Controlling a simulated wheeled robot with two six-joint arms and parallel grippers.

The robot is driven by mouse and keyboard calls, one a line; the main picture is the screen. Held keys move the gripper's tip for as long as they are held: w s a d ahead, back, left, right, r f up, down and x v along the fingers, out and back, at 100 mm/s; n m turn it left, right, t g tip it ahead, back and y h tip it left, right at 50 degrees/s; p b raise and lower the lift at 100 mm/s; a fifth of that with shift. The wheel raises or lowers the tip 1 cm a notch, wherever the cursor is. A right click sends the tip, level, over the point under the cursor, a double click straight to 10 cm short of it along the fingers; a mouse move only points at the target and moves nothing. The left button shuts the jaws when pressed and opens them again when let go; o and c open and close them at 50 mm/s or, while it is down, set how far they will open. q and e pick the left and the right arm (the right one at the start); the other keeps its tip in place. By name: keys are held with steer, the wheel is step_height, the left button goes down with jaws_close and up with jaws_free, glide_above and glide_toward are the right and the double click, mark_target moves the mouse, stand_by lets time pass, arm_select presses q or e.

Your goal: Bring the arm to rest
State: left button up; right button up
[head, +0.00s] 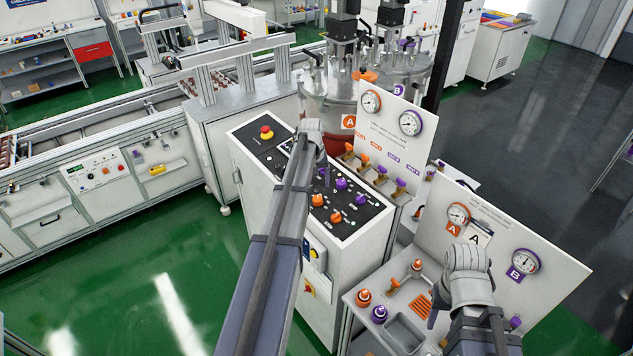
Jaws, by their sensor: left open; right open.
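My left arm reaches up from the bottom middle over the control console (262,200). Its gripper (323,178) points down above the console's black panel, mostly hidden behind its own wrist. My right arm comes in at the lower right, over the bench in front of the gauge board with A and B labels. Its gripper (433,318) points down near the bench's grey basin and is small and partly hidden by the wrist. Both grippers are open, and I see nothing held in either.
The panel has a red mushroom button (266,132) and orange and purple knobs (341,183). Behind it stands a white board with two gauges (410,122) and several valves. The bench has a grey basin (404,334) and orange and purple fittings (379,314). Green floor (190,265) is clear at left.

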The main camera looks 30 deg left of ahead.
stand_by(0.3)
arm_select(q)
steer(key=s+d+m, duration=0.7)
steer(key=s+d, duration=1.5)
steer(key=d, duration=0.4)
steer(key=s+d+f+m+b, duration=0.1)
steer(key=d+f+b, duration=0.2)
steer(key=f+b, duration=0.3)
steer(key=s+d+f+m+g+b, duration=0.1)
steer(key=s+d+f+b, duration=0.1)
steer(key=d+f+b, duration=0.2)
steer(key=s+d+f+m+y+b, duration=0.1)
steer(key=d+f+m+b, duration=0.1)
steer(key=f+b, duration=0.7)
steer(key=shift+s+d+f+g, duration=0.2)
steer(key=shift+s+d+g, duration=0.2)
steer(key=shift+d, duration=0.5)
steer(key=shift+c, duration=0.2)
